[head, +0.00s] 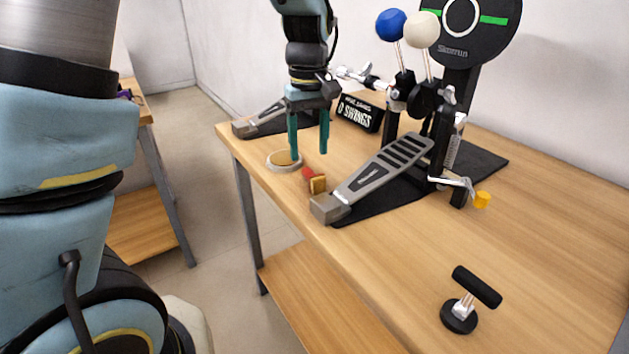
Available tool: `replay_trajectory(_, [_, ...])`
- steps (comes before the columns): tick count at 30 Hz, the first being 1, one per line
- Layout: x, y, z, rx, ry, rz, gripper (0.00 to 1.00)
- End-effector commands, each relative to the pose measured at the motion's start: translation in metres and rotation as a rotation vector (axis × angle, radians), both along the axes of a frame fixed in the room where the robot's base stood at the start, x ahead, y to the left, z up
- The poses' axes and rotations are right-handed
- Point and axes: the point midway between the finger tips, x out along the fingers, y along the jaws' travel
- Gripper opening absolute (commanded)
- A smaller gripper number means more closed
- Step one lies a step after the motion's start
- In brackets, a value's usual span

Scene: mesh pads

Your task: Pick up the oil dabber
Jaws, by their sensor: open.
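A small red and tan piece (317,184), which looks like the oil dabber, lies on the wooden table (400,262) just left of the grey pedal's front end. Its exact shape is too small to tell. My gripper (309,154) points down with its two teal fingers apart and nothing between them. It is above and slightly behind the red and tan piece, apart from it. A round, shallow pale dish (284,167) with a tan middle sits by the left finger.
A double drum pedal (385,165) with blue and white beaters stands close right of my gripper, before a round black pad (462,22). A second pedal (262,118) and black box (359,113) are behind. A black T-handled tool (466,300) stands front right; the table between is clear.

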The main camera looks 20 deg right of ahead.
Motion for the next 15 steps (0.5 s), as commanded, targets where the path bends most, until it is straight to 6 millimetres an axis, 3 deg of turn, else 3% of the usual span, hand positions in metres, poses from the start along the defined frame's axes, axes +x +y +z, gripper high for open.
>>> replay_trajectory(6, [-0.001,0.000,-0.015,0.001,0.001,0.000,0.65])
replay_trajectory(15, [-0.004,-0.002,-0.056,0.001,0.001,0.000,0.65])
